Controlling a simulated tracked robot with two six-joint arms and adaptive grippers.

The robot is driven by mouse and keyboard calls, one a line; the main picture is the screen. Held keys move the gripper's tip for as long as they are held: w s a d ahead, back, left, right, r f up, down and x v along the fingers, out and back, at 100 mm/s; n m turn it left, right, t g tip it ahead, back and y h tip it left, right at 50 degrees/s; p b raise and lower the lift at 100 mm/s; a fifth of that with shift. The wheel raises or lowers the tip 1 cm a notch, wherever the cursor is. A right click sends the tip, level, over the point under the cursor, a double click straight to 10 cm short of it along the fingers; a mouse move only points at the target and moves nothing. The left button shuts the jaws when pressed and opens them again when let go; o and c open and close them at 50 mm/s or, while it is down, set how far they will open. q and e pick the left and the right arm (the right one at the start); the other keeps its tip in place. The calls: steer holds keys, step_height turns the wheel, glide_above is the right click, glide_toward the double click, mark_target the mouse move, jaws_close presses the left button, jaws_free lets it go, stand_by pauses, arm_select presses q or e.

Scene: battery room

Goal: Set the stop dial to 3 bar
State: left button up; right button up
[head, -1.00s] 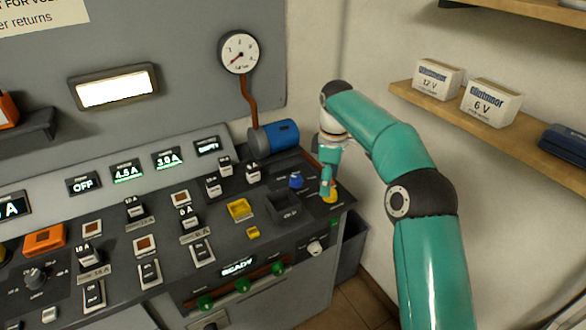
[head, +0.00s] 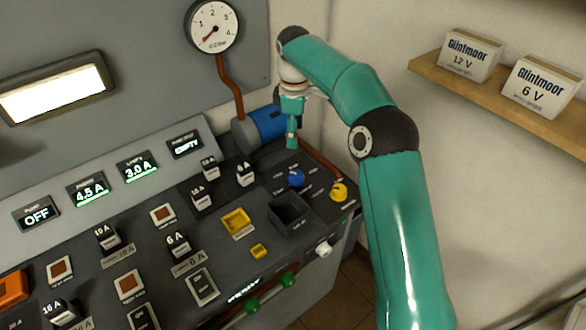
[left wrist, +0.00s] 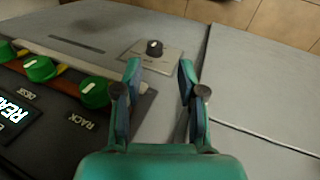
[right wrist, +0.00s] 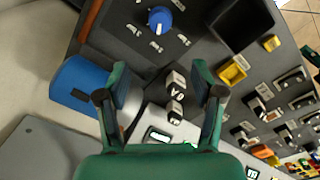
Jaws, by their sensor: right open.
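A round white gauge (head: 212,27) marked 1 to 4 has its red needle low at the left. On the console's right end are a blue dial (head: 296,178) and a yellow knob (head: 339,192); their markings are too small to read. The blue dial also shows in the right wrist view (right wrist: 160,19). I cannot tell which is the stop dial. My right gripper (head: 291,145) is open and empty, above the console's back near the blue cylinder (head: 268,123), apart from both knobs. My left gripper (left wrist: 160,66) is open and empty, near a black knob (left wrist: 154,47) on a grey plate.
Several switches and lit displays (head: 138,166) cover the sloped console. A dark open box (head: 289,212) and yellow square parts (head: 236,220) are left of the yellow knob. Green knobs (left wrist: 95,92) line the front. A shelf (head: 435,68) holds white boxes at right.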

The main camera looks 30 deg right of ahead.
mark_target(296, 174)
steer(key=f, duration=1)
steer(key=f+p, duration=0.1)
steer(key=f, duration=0.4)
steer(key=shift+d+f, duration=0.25)
steer(key=shift+d, duration=0.05)
steer(key=c, duration=1.1)
